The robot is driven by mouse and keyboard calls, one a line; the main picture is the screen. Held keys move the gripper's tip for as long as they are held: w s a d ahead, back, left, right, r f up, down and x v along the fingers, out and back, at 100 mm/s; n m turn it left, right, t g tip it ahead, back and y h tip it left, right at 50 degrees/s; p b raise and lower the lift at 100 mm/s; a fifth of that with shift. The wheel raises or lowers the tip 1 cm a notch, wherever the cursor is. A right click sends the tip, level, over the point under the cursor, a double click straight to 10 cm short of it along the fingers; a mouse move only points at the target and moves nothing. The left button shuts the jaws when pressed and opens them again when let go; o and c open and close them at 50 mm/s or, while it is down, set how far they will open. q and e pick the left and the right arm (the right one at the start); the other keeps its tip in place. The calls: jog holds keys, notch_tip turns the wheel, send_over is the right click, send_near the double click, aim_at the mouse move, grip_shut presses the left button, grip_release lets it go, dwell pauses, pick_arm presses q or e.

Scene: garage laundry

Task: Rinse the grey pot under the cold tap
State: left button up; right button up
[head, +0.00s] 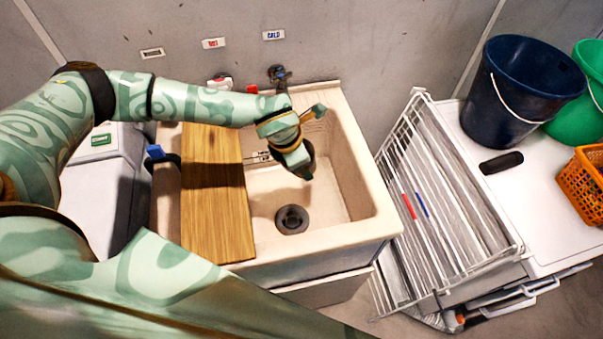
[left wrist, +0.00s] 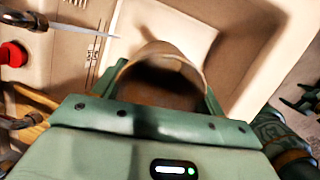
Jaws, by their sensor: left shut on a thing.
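My left gripper (head: 302,168) reaches over the sink basin, pointing down. It is shut on the grey pot (head: 309,151), which is mostly hidden behind the gripper in the head view. In the left wrist view the pot (left wrist: 160,75) is a rounded, brownish-grey vessel with a dark inside, held between the fingers. The cold tap (head: 278,74) is on the wall under the COLD label, behind and left of the gripper. In the left wrist view a pale streak (left wrist: 80,28) runs out from a tap spout and looks like water.
The cream sink (head: 350,160) has a dark drain (head: 291,219). A wooden board (head: 216,225) covers its left part. The hot tap (head: 220,82) is left of the cold one. A white drying rack (head: 440,200), a dark blue bucket (head: 515,90) and an orange basket (head: 583,185) stand right.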

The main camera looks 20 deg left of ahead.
pick_arm(q)
notch_tip(320, 180, down, 8)
jog(key=n+t+y, duration=0.1)
jog(key=n+y, duration=0.3)
jog(key=n, duration=0.7)
jog(key=w+a+f+b, duration=0.3)
jog(key=w+a+b, duration=0.5)
jog(key=w, duration=0.3)
jog(key=shift+w+a+n+y+b, duration=0.2)
jog(key=shift+w+n+y+b, duration=0.15)
jog(key=shift+b, duration=0.25)
pick_arm(e)
notch_tip(320, 180, down, 9)
jog(key=s, duration=0.1)
jog(key=shift+s, duration=0.15)
pick_arm(q)
jog(key=shift+s+d+r, duration=0.1)
jog(key=shift+d, duration=0.05)
pick_arm(e)
jog(key=shift+a, duration=0.25)
pick_arm(q)
jog(key=shift+d, duration=0.5)
pick_arm(e)
jog(key=shift+r, duration=0.2)
pick_arm(q)
jog(key=shift+a, duration=0.2)
jog(key=shift+a+p, duration=0.35)
jog(key=shift+a, duration=0.1)
pick_arm(e)
jog(key=shift+r, duration=0.15)
